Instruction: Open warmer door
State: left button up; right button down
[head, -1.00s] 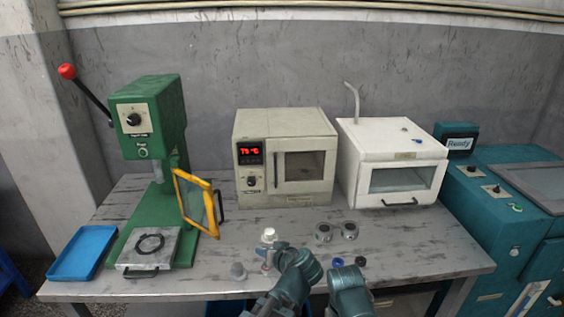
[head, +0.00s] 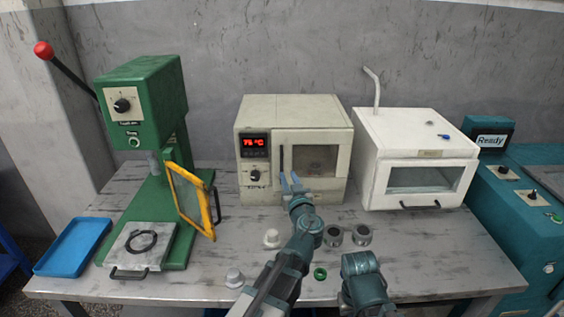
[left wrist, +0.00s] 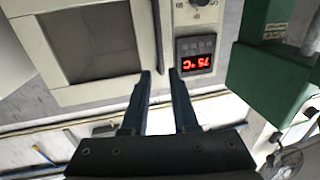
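The warmer (head: 294,112) is a beige box at the back middle of the table, with a red 75 °C display (head: 254,146). Its windowed door (head: 335,185) is shut. A thin upright handle (head: 281,158) runs along the door's left edge. My left gripper (head: 289,182) is open in front of this edge, with its fingers pointing at the warmer. In the left wrist view the two fingers (left wrist: 160,75) are apart, and the door edge beside the display lies beyond the gap. I cannot tell whether they touch the handle. My right arm shows low in the head view; its gripper is not visible.
A green press (head: 140,100) with a yellow-framed guard (head: 190,200) and a blue tray (head: 73,246) stand left. A white chamber (head: 415,140) stands close right of the warmer. Metal cups (head: 334,236), white parts (head: 271,238) and a green ring (head: 320,273) lie in front.

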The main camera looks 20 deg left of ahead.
aim_at(282, 162)
pick_arm(q)
jog(key=x, duration=1)
jog(key=shift+s, duration=0.1)
jog(key=shift+c, duration=0.3)
grip_shut()
dwell(0.9)
